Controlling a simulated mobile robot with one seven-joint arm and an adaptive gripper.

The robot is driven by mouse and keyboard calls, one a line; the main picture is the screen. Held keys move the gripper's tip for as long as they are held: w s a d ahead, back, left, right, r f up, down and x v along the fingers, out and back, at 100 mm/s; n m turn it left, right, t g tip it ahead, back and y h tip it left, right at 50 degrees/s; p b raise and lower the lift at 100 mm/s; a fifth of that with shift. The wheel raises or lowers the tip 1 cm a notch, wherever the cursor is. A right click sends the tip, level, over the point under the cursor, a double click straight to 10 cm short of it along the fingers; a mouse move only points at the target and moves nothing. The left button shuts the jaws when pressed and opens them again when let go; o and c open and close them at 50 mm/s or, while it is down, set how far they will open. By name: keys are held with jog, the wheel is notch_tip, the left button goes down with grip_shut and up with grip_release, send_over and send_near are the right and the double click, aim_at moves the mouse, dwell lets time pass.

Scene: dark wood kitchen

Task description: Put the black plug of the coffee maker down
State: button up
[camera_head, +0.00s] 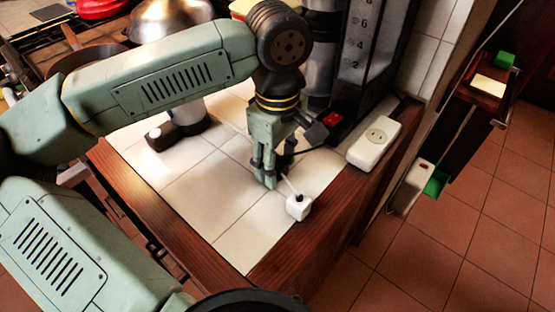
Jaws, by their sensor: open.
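The coffee maker (377,35) stands at the back right of the white tiled counter, dark, with a number scale and a red switch (334,119) at its base. My gripper (265,181) points down low over the tiles in front of it. It is open, with its fingers close together in this view. A small white cube (298,209) with a small dark part (299,198) on top lies just right of my fingertips. I cannot tell whether that dark part is the black plug. A dark cord shows behind my fingers, and its end is unclear.
A white socket block (371,146) sits near the counter's right wooden edge (345,203). A white and dark appliance (183,124) stands at the left, with a metal dome (168,17) behind. The tiles (205,195) left of my gripper are clear. Tiled floor lies beyond the right edge.

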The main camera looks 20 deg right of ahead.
aim_at(278, 161)
jog(key=shift+r, duration=0.1)
jog(key=shift+r+p, duration=0.7)
jog(key=shift+p, duration=0.25)
notch_tip(278, 161, up, 12)
jog(key=b, duration=0.1)
jog(key=shift+f+b, duration=0.2)
jog(key=shift+b, duration=0.2)
